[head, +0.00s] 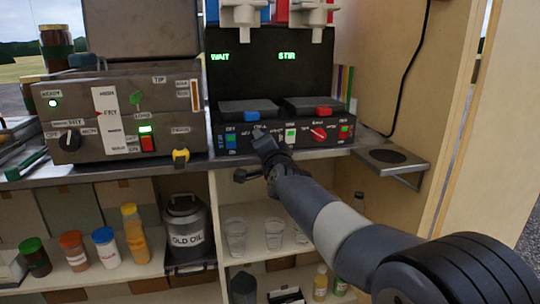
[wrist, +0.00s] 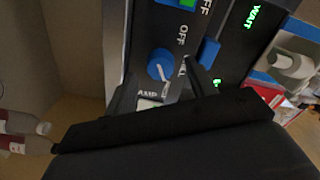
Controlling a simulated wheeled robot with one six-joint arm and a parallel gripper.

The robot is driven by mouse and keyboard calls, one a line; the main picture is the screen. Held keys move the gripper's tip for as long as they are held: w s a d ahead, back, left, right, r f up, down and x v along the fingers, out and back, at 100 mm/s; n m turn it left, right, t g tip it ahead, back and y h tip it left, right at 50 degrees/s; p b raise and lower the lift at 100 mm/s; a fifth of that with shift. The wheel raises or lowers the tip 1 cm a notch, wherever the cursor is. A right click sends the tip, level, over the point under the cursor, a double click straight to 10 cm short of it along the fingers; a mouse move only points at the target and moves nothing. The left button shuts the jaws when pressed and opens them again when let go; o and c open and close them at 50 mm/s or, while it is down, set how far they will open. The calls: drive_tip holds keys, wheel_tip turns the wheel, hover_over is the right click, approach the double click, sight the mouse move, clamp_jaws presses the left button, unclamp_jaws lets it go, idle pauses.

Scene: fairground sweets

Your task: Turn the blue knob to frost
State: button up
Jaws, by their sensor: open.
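The blue knob (wrist: 161,65) sits on the dark front panel of the drinks machine (head: 375,142) in the wrist view, with a white pointer line towards the panel lettering at its lower right. An "OFF" label is beside it; I cannot read a frost label. My gripper (wrist: 162,92) is open, its two dark fingers reaching towards the panel on either side of the knob's lower part. I cannot tell whether they touch it. In the head view my gripper (head: 264,143) is at the panel's left half and hides the knob.
A red knob (head: 319,133) and lit switches are to the right on the same panel. A blue tab (head: 251,116) is just above my gripper. A grey control box (head: 85,110) stands left, with a yellow item (head: 181,157) near it. Cups (head: 236,235) stand below.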

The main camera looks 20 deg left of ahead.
drive_tip(key=v, duration=0.9)
drive_tip(key=shift+s, duration=0.25)
drive_tip(key=x, duration=1)
drive_tip(key=shift+w, duration=0.4)
